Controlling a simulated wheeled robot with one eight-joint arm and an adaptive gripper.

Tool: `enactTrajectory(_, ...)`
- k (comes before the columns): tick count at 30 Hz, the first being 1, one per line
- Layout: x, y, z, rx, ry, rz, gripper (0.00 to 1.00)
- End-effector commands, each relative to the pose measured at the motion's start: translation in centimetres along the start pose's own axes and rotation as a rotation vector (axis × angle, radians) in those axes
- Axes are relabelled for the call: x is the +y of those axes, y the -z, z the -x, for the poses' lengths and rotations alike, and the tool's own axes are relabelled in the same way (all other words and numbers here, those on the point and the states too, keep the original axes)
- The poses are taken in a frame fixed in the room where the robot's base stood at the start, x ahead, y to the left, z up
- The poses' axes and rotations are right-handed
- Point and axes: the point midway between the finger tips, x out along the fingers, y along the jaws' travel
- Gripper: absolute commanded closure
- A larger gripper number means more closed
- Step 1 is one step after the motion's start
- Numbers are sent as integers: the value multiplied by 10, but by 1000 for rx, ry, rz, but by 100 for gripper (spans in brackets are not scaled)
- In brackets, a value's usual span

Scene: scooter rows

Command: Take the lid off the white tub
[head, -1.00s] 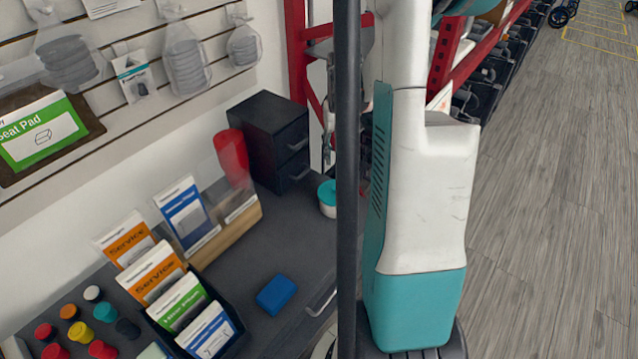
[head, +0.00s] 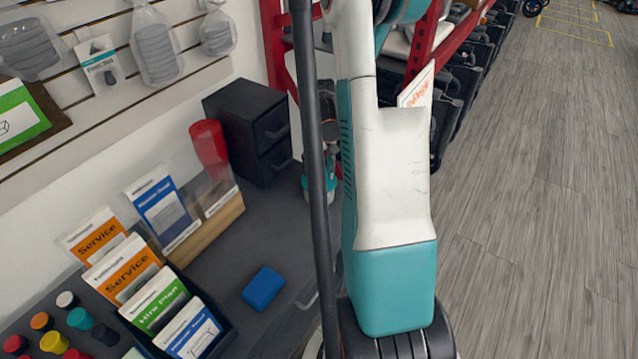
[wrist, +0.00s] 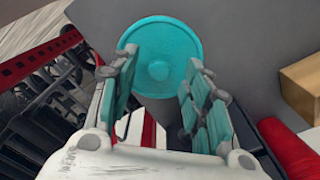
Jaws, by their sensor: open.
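The tub's round teal lid (wrist: 162,52), with a small raised knob at its middle, is seen from above in the wrist view. My gripper (wrist: 160,78) is open, with one teal-padded finger at the lid's left and one at its right. The fingertips overlap the lid's edges in the picture; I cannot tell whether they touch it. The lid hides the tub's white body in this view. In the head view, the tub's place on the dark counter is mostly hidden behind my dark pole and arm; only small teal and white bits show there.
A black drawer unit (head: 258,135) stands by the wall, with a red bottle (head: 210,148) near it. A blue block (head: 263,288) lies on the counter (head: 228,262). Leaflet holders and several coloured caps are at lower left. A red rack (head: 272,45) stands behind.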

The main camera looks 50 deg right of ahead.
Motion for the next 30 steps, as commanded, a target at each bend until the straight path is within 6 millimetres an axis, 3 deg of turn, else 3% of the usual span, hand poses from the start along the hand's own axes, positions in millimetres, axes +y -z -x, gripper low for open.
enactTrajectory(3, 1, 0, -16, 0, 0, -1, 56)
enactTrajectory(10, 1, 0, -16, 0, 0, 0, 56)
enactTrajectory(16, 1, 0, -16, 0, 0, 0, 93)
enactTrajectory(30, 1, 0, -11, 0, 0, 0, 94)
